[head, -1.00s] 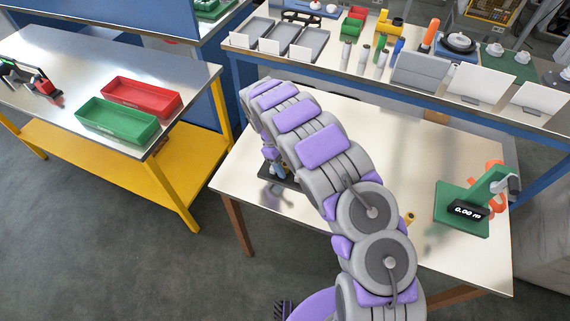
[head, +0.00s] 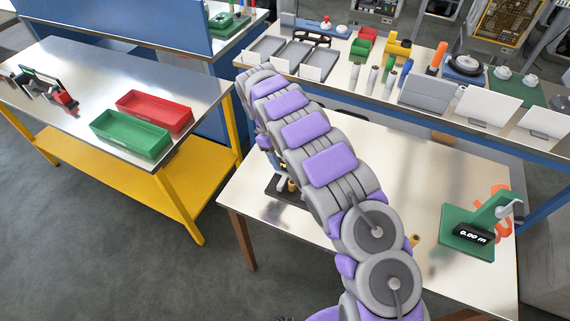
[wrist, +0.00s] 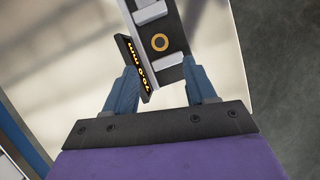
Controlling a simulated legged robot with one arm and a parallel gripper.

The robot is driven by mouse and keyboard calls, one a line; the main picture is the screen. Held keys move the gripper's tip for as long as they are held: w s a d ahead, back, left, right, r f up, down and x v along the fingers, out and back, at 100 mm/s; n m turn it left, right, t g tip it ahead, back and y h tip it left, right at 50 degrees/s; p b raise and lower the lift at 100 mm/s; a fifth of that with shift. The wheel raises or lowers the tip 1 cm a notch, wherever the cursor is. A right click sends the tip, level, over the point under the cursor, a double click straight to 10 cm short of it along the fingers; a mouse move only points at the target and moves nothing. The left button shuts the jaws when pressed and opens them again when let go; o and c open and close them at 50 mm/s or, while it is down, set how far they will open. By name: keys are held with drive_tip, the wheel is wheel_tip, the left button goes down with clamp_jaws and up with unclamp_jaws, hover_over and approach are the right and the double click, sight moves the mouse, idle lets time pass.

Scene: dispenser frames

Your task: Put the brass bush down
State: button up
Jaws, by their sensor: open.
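The brass bush (wrist: 160,42) shows as a ring seen from above in the wrist view, on the dark base of a measuring gauge (wrist: 173,71). In the head view, the bush (head: 292,185) stands upright beside my arm. My gripper (wrist: 161,68) is open, with its two blue fingers apart. The bush lies beyond the fingertips in the picture, with no finger seen touching it. The gauge has a tilted display (wrist: 136,68) with orange digits, close to the left finger. In the head view my arm hides most of the gripper and gauge.
A green stand with a display (head: 468,232) is at the table's right. A small brass-coloured piece (head: 415,239) is partly hidden by my arm. Red (head: 154,110) and green (head: 131,133) trays sit on the left bench.

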drive_tip(key=shift+a+r, duration=0.1)
drive_tip(key=shift+r, duration=0.1)
drive_tip(key=shift+r, duration=0.1)
drive_tip(key=s+d+r+m, duration=0.4)
drive_tip(key=s+d+r, duration=0.2)
drive_tip(key=d+r, duration=0.3)
drive_tip(key=s+d+r+m, duration=0.3)
drive_tip(key=s+d+r, duration=0.4)
drive_tip(key=d+r, duration=0.2)
drive_tip(key=s+d+m+y, duration=0.2)
drive_tip(key=s+m+y, duration=0.1)
drive_tip(key=s, duration=2.6)
drive_tip(key=shift+d+m+y, duration=0.15)
drive_tip(key=shift+m+y, duration=0.25)
drive_tip(key=shift+m, duration=0.5)
drive_tip(key=shift+c, duration=0.3)
